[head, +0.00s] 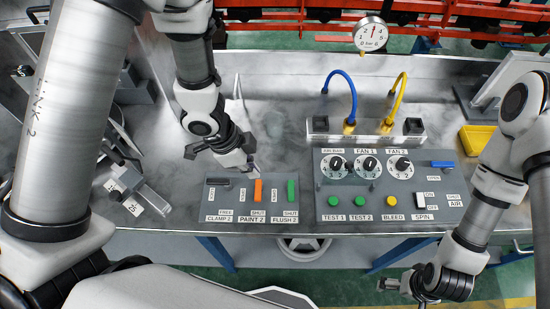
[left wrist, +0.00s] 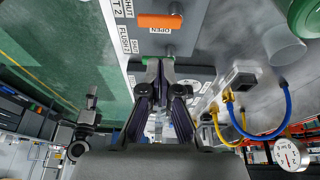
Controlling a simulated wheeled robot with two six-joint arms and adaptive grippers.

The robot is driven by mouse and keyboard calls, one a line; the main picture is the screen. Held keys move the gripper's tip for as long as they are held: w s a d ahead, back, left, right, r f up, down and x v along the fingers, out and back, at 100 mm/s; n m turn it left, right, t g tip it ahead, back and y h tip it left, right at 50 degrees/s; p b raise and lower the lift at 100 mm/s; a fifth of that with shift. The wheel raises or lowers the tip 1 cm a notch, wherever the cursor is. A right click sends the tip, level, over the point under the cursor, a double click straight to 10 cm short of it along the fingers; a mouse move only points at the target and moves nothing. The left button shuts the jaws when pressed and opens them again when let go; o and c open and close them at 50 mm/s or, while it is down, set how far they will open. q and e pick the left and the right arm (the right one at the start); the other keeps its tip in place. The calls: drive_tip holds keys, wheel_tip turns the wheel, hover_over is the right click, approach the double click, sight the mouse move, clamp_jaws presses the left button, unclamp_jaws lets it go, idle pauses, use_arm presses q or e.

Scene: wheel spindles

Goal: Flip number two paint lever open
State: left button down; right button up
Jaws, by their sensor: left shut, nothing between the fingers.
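The number two valve panel (head: 230,200) stands at the front of the bench. Its orange PAINT 2 lever (head: 258,190) points towards the front, at the SHUT label. It also shows in the left wrist view (left wrist: 160,21), with an OPEN label beside it. My left gripper (head: 252,168) is shut and empty, just behind the orange lever in the head view; I cannot tell whether it touches. In the left wrist view the fingertips (left wrist: 161,64) overlap the green FLUSH 2 lever and partly hide it. My right gripper (head: 388,284) is beyond the bench front; its jaws are unclear.
The black CLAMP 2 lever (head: 217,181) lies sideways and the green FLUSH 2 lever (head: 291,190) points forward. A larger panel (head: 380,205) with dials and buttons stands to the right, with blue (head: 343,81) and yellow (head: 401,88) hoses behind it.

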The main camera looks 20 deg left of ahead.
use_arm(q)
hover_over(259, 194)
wheel_tip(259, 194, down, 4)
drive_tip(key=shift+f+b, duration=0.1)
drive_tip(key=shift+b, duration=0.35)
drive_tip(key=x, duration=0.3)
drive_tip(key=shift+s+d+f, duration=0.15)
drive_tip(key=shift+s+f, duration=0.1)
drive_tip(key=shift+s, duration=0.05)
drive_tip(key=shift+d+f, duration=0.1)
drive_tip(key=shift+f, duration=0.25)
drive_tip(key=shift+w+f, duration=0.25)
drive_tip(key=shift+w, duration=0.1)
use_arm(e)
drive_tip(key=shift+s, duration=0.8)
use_arm(q)
drive_tip(key=shift+s+r, duration=0.1)
drive_tip(key=shift+s, duration=0.1)
use_arm(e)
drive_tip(key=shift+s, duration=0.15)
